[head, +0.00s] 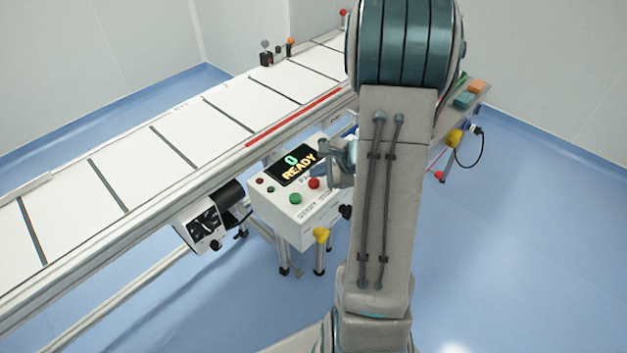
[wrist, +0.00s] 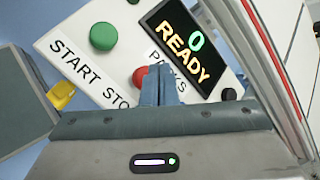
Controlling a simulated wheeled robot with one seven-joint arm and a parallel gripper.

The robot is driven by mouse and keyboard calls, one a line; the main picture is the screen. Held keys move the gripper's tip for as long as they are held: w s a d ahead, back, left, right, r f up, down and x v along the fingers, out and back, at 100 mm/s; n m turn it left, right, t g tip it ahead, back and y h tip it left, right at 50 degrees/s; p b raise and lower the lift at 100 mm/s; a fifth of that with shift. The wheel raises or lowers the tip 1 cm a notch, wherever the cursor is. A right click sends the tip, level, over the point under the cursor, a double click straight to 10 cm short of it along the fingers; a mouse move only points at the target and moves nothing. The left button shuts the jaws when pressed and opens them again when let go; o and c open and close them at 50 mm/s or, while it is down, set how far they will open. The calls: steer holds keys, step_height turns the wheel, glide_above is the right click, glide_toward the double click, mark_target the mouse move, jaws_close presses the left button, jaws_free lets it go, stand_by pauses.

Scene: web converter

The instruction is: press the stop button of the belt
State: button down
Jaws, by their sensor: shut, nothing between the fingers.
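The control box (head: 289,227) stands beside the belt (head: 130,150). Its red stop button (head: 314,183) is right of the green start button (head: 295,198). In the wrist view the red button (wrist: 141,77) sits above the printed word that begins "STO", with the green button (wrist: 103,36) to its upper left. My gripper (wrist: 161,72) is shut and empty. Its fingertips overlap the right part of the red button in the wrist view; I cannot tell whether they touch it. In the head view my gripper (head: 325,172) is at the box's right side, partly hidden by my arm.
The box's display (head: 291,163) reads "0 READY". Smaller red and green buttons lie left of it. A red strip (head: 293,117) runs along the belt's near edge. Blue floor is open at the right.

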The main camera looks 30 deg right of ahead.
mark_target(318, 183)
steer(key=shift+r+p, duration=1.7)
steer(key=shift+r, duration=0.9)
steer(key=shift+f, duration=0.1)
steer(key=s+a+r+n+g, duration=0.2)
steer(key=s+a+r+n, duration=0.25)
steer(key=a, duration=0.25)
steer(key=s+a+r+n+g, duration=0.2)
steer(key=s+a+r+n, duration=0.1)
steer(key=a+n, duration=0.3)
steer(key=s+a+r+n+h, duration=0.1)
steer(key=s+r+n+h, duration=0.3)
steer(key=s+n, duration=0.6)
steer(key=shift+s+a+r+g+h, duration=0.3)
steer(key=shift+a+g+h, duration=0.05)
steer(key=shift+g+h, duration=0.05)
